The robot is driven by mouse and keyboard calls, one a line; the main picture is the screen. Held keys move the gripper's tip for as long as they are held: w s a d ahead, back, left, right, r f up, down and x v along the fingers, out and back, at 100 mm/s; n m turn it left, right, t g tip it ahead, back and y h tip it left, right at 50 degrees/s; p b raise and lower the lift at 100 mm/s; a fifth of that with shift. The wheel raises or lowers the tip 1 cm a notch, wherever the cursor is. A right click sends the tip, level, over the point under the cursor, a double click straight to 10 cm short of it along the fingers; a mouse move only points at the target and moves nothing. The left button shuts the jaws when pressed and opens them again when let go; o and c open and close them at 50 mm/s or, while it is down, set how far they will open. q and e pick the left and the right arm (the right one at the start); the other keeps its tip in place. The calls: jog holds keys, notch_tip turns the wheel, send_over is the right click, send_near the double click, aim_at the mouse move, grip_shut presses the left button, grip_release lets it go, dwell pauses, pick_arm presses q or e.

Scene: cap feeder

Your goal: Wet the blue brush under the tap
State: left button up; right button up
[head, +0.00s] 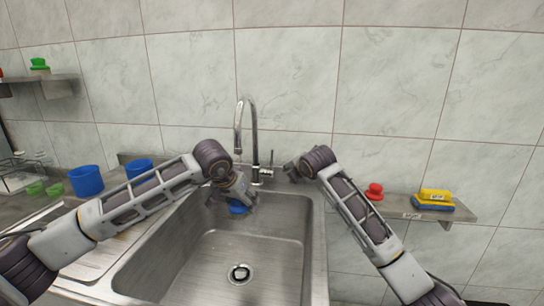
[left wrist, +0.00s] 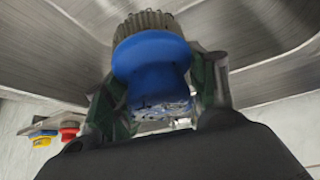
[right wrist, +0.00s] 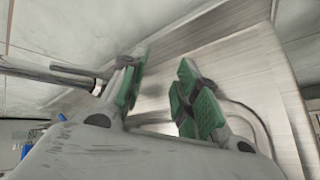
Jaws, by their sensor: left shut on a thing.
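The blue brush (head: 238,209) is in my left gripper (head: 246,199), low over the back of the sink and roughly below the tap spout. In the left wrist view the blue brush (left wrist: 150,62) has its round handle between the fingers and its pale bristles pointing away. The chrome tap (head: 252,130) stands behind the sink (head: 215,255), its lever (head: 271,160) upright on the right. I cannot make out a water stream. My right gripper (head: 291,172) is just right of the lever. Its green-padded fingers are apart and empty in the right wrist view (right wrist: 160,92).
Two blue cups (head: 86,181) stand left on the counter, one partly behind my left arm. Small green items (head: 45,188) are beside them. The sink's front is clear.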

aim_at(272, 156)
jog(key=shift+s+a+r+n+t+h, duration=0.35)
jog(key=shift+n+t+h, duration=0.15)
jog(key=shift+n+h, duration=0.15)
jog(key=s+a+r+n+t, duration=0.4)
jog(key=s+a+n+t, duration=0.1)
jog(key=s+a+n, duration=0.1)
jog(key=shift+s+a+n+t+h, duration=0.25)
jog(key=shift+s+n+t+h, duration=0.25)
jog(key=shift+n, duration=0.65)
jog(key=shift+w+r, duration=0.1)
jog(key=shift+w, duration=5.85)
grip_shut()
